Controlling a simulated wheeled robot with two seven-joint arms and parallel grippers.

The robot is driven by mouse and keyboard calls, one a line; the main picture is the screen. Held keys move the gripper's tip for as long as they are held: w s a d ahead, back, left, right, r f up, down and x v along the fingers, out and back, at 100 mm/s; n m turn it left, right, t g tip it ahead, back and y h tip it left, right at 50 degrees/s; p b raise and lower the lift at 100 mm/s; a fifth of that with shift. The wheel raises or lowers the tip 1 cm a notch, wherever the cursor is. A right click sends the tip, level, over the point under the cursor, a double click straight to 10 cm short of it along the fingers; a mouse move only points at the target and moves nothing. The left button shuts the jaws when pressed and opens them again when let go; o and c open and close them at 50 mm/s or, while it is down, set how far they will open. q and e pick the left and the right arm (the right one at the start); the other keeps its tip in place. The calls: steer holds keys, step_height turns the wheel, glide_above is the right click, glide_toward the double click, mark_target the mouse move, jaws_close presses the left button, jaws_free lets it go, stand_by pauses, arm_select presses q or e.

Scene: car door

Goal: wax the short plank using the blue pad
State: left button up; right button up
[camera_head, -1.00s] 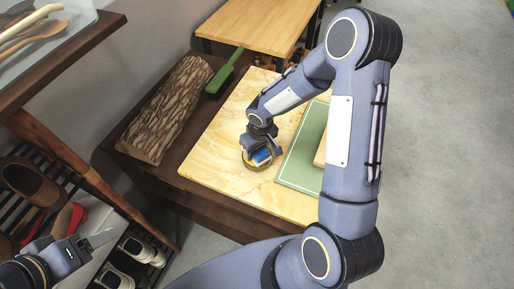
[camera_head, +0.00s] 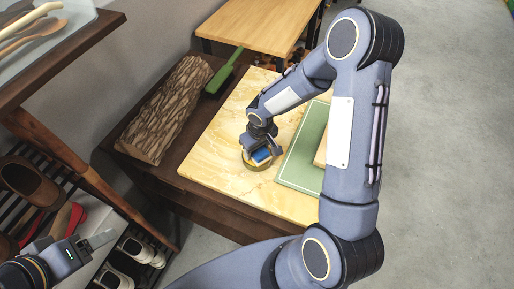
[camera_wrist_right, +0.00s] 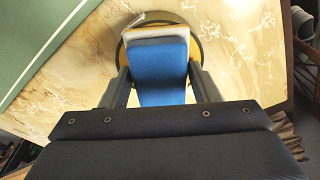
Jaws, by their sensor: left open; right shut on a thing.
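The blue pad (camera_head: 262,157) is between the fingers of my right gripper (camera_head: 262,150), which is shut on it. In the right wrist view the blue pad (camera_wrist_right: 160,72) has a pale layer along its far edge. The pad is at a round tin (camera_head: 250,167) on the pale veined board, and whether it touches the contents is hidden. A light wooden piece (camera_head: 321,153), possibly the short plank, lies on a green mat (camera_head: 300,160), mostly hidden behind my right arm. My left gripper (camera_head: 100,240) is open and empty at the lower left.
The veined board (camera_head: 215,160) lies on a dark wooden cabinet. A bark-covered log (camera_head: 168,108) and a green-handled tool (camera_head: 225,72) lie left of it. A shoe rack (camera_head: 85,205) stands lower left. A wooden table (camera_head: 255,25) stands behind. Grey floor is clear at right.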

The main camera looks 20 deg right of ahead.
stand_by(0.5)
steer(key=shift+r+p, duration=2.35)
steer(key=shift+r, duration=1.15)
